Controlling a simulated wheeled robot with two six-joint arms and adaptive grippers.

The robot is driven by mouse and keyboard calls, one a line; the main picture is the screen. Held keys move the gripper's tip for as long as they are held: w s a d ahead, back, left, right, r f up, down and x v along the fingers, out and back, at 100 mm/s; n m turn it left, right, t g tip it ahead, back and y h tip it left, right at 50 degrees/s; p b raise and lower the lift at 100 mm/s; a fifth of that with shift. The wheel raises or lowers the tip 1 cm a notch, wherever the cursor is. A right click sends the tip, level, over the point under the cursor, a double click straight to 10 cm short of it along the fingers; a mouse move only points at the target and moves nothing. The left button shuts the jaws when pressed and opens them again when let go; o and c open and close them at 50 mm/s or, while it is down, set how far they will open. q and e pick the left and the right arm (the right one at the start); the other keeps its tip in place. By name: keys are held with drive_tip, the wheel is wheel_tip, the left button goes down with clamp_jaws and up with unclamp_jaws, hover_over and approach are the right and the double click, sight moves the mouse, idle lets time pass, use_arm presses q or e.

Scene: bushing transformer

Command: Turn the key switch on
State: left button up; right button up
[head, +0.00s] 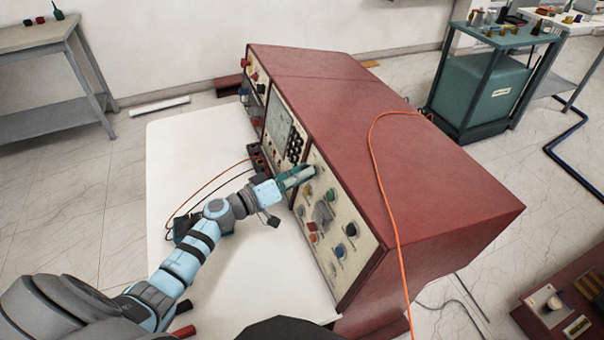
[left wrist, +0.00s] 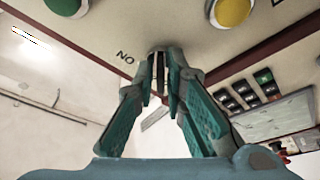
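The key switch (left wrist: 157,48) is a small grey round part on the cream control panel (head: 345,262), beside printed lettering that reads "NO" in the left wrist view. My left gripper (head: 311,172) reaches the upper part of this panel, below the meter screen section. In the left wrist view its teal fingers (left wrist: 162,72) come close together around the key part, with only a narrow strip between them. The fingertips hide most of the key, so its angle cannot be read. My right gripper is not in view.
The panel belongs to a large red cabinet (head: 400,150) on a white table (head: 215,140). Yellow (left wrist: 231,10) and green (left wrist: 64,5) buttons lie near the fingers. Several knobs sit lower on the panel. An orange cable (head: 385,180) crosses the cabinet top. Red and black leads lie by my left arm.

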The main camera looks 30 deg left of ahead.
use_arm(q)
drive_tip(key=shift+m, duration=0.3)
clamp_jaws()
drive_tip(key=shift+w+a+m+g+h+b, duration=0.1)
drive_tip(key=shift+m+g+h+b, duration=1.2)
drive_tip(key=shift+m, duration=2.35)
drive_tip(key=shift+w+a+m+g+h+b, duration=0.15)
drive_tip(key=shift+m+g+h+b, duration=0.45)
drive_tip(key=shift+m+b, duration=2.15)
drive_tip(key=shift+w+a+m+g+h+b, duration=0.1)
drive_tip(key=shift+m+g+h+b, duration=0.85)
drive_tip(key=shift+m, duration=3.85)
drive_tip(key=o, duration=0.5)
unclamp_jaws()
drive_tip(key=shift+o, duration=0.2)
